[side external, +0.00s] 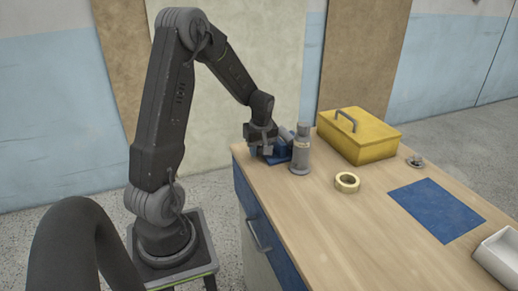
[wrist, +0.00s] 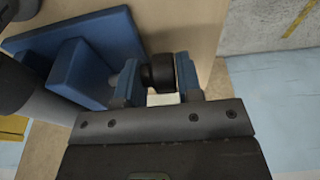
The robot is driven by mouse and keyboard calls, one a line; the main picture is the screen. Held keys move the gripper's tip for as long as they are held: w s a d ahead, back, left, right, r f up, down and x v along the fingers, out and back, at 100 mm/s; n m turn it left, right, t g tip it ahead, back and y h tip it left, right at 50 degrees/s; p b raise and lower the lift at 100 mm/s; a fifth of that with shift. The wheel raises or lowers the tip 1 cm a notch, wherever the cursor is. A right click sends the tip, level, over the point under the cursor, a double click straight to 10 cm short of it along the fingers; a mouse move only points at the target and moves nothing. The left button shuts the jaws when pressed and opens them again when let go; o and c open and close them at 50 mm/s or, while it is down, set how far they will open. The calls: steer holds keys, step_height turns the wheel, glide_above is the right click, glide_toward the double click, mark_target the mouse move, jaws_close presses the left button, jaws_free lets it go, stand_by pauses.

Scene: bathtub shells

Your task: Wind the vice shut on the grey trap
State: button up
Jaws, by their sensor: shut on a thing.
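The blue vice (side external: 279,153) sits at the far left corner of the workbench, and its blue body (wrist: 118,38) fills the upper left of the wrist view. A grey piece (side external: 287,133), which looks like the trap, shows at the top of the vice, partly hidden by my gripper. I cannot tell how tightly the jaws hold it. My gripper (side external: 262,146) is beside the vice on its left. In the wrist view its two blue-padded fingers (wrist: 158,88) are shut on a round black knob (wrist: 158,68) at the vice's end.
A grey bottle (side external: 300,153) stands close to the right of the vice. A yellow toolbox (side external: 362,140), a tape roll (side external: 347,182) and a small metal item (side external: 415,161) are further right. A blue mat (side external: 437,210) and a white tray (side external: 499,256) lie nearer. The bench's front is clear.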

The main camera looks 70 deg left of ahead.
steer(key=shift+s+y, duration=0.35)
steer(key=shift+y, duration=0.15)
steer(key=o, duration=0.7)
steer(key=shift+w, duration=0.1)
steer(key=v, duration=1.3)
steer(key=shift+d+r, duration=0.15)
steer(key=shift+r, duration=0.2)
